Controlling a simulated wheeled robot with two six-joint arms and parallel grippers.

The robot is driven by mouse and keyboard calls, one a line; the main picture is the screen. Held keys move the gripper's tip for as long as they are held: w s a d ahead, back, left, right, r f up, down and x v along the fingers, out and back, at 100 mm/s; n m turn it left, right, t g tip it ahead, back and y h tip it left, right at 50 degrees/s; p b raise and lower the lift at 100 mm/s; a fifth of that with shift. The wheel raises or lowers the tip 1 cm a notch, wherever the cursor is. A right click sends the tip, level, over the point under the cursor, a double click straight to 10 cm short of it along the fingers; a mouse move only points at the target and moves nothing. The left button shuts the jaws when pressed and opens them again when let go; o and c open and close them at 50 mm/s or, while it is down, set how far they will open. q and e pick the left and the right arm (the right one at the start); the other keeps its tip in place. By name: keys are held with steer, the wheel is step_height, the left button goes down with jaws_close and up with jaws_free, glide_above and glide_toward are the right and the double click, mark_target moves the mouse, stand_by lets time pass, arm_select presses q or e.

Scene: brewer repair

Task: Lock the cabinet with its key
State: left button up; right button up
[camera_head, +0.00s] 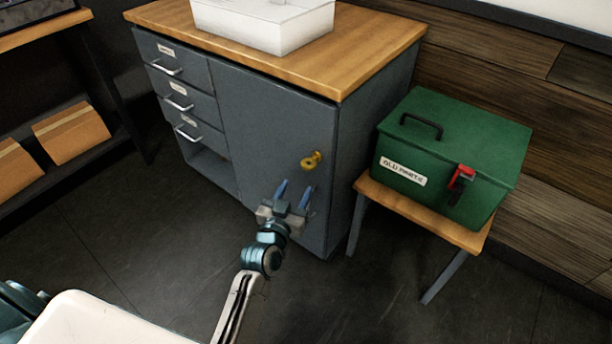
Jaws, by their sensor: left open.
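The grey cabinet (262,126) stands at the back centre under a wooden top, with its large door closed against the frame. A yellow brass key (312,160) sticks out of the door near its right edge. My left gripper (293,190) is open and empty, just below and slightly left of the key, its two blue fingers pointing up toward the door. The fingers look apart from the key. My right gripper is not in view.
A green box (455,145) labelled as old parts, with a red latch, sits on a small wooden stool (440,222) right of the cabinet. A white basin (265,22) is on the cabinet top. Shelves with cardboard boxes (72,133) stand at left. Floor in front is clear.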

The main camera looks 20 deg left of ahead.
mark_target(306, 168)
arm_select(q)
steer(key=w+p, duration=0.1)
steer(key=w, duration=0.9)
steer(key=shift+w+d+p, duration=0.15)
steer(key=shift+w+p, duration=0.15)
steer(key=shift+w, duration=0.1)
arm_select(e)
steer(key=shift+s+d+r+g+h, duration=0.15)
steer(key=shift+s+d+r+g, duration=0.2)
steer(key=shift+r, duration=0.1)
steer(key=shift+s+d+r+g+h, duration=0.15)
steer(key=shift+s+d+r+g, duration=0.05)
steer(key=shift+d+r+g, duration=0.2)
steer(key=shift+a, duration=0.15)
arm_select(q)
steer(key=c, duration=0.7)
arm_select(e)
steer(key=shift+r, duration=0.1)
